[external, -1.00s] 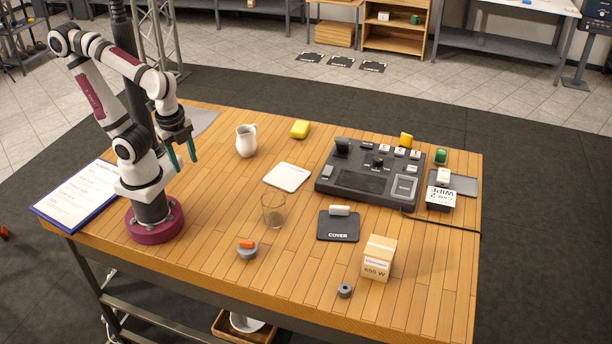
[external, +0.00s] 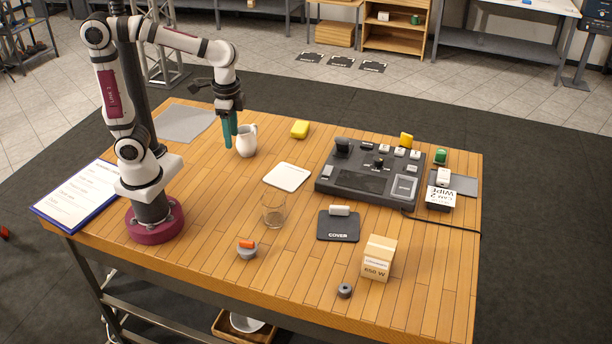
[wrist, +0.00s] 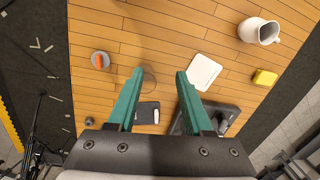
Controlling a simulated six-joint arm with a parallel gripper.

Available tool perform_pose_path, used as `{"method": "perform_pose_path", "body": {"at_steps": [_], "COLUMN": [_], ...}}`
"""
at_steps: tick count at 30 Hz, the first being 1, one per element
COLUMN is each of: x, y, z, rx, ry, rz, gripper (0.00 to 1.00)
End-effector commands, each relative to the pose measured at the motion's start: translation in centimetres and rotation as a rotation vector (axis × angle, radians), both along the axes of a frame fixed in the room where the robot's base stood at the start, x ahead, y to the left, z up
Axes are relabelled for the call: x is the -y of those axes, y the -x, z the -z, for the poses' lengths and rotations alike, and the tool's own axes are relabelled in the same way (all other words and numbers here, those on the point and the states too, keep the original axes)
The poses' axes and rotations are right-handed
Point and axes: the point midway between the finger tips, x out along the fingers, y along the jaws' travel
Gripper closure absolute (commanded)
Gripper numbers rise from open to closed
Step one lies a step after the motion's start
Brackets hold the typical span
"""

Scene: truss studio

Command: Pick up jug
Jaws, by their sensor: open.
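The white jug (external: 247,141) stands upright on the wooden table, near its far left part, with its handle to the right in the external view. In the wrist view the jug (wrist: 259,31) is at the upper right, outside the space between the fingers. My gripper (external: 230,143) points down just left of the jug in the external view; I cannot tell whether a finger touches it. In the wrist view the two green fingers of my gripper (wrist: 156,73) are apart with nothing held between them.
A yellow block (external: 300,129) lies to the right of the jug. A white pad (external: 287,177), a clear glass (external: 274,210) and a dark control console (external: 370,172) are farther right or nearer. A grey mat (external: 186,123) lies at the left. The wood around the jug's front is clear.

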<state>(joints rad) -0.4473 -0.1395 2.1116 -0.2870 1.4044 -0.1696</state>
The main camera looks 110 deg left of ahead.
Motion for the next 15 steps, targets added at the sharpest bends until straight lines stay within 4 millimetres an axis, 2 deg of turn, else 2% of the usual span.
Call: {"method": "perform_pose_path", "body": {"at_steps": [1,2,3,5,6,7,9,10,12,15], "x": [-5.4,-9.0,-14.1,-21.3,-25.3,-27.8,-31.7,-32.8,-34.4,-34.9], "y": [-1.3,-1.7,-1.3,0.8,3.0,4.7,8.2,9.4,11.2,12.0], "z": [0.2,0.5,1.1,2.6,3.8,4.6,6.2,6.7,7.5,7.8], "rx": [0.005,0.016,0.03,0.052,0.066,0.075,0.093,0.099,0.107,0.111], "ry": [0.012,0.02,0.025,0.033,0.038,0.038,0.04,0.041,0.04,0.039], "rz": [-0.214,-0.35,-0.528,-0.776,-0.921,-1.011,-1.171,-1.218,-1.287,-1.315], "gripper": [0.49,0.49,0.49,0.49,0.49,0.49,0.49,0.49,0.49,0.49]}}
